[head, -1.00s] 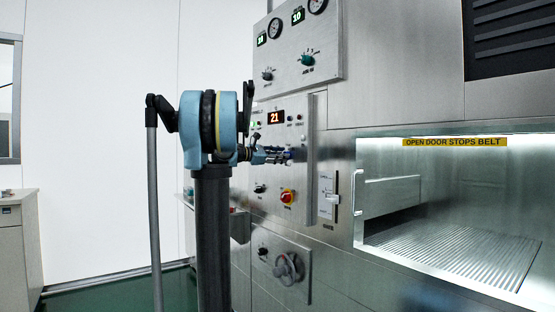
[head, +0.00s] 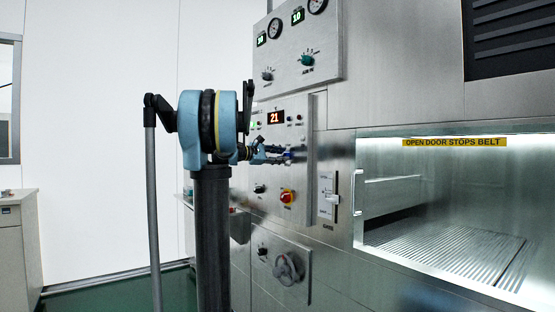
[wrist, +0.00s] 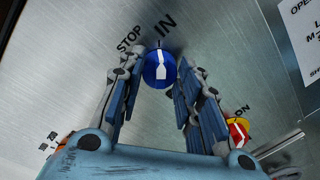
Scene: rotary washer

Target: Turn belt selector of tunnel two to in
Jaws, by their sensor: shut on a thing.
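The belt selector is a round blue knob (wrist: 160,69) with a white pointer, seen in the wrist view on a brushed steel panel. The words STOP and IN are printed above it. The pointer stands nearly upright in that view, with its upper end toward IN. My gripper (wrist: 158,82) has one finger on each side of the knob and is shut on it. In the head view, my gripper (head: 276,154) reaches the control panel (head: 303,205) just below the red 21 display, and its fingers mostly hide the knob.
A red and yellow switch (head: 287,196) sits below my gripper, and it also shows in the wrist view (wrist: 237,131). A slider (head: 330,196) is to the right. A handwheel (head: 288,268) is lower down. The lit tunnel holds a ribbed belt (head: 450,250).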

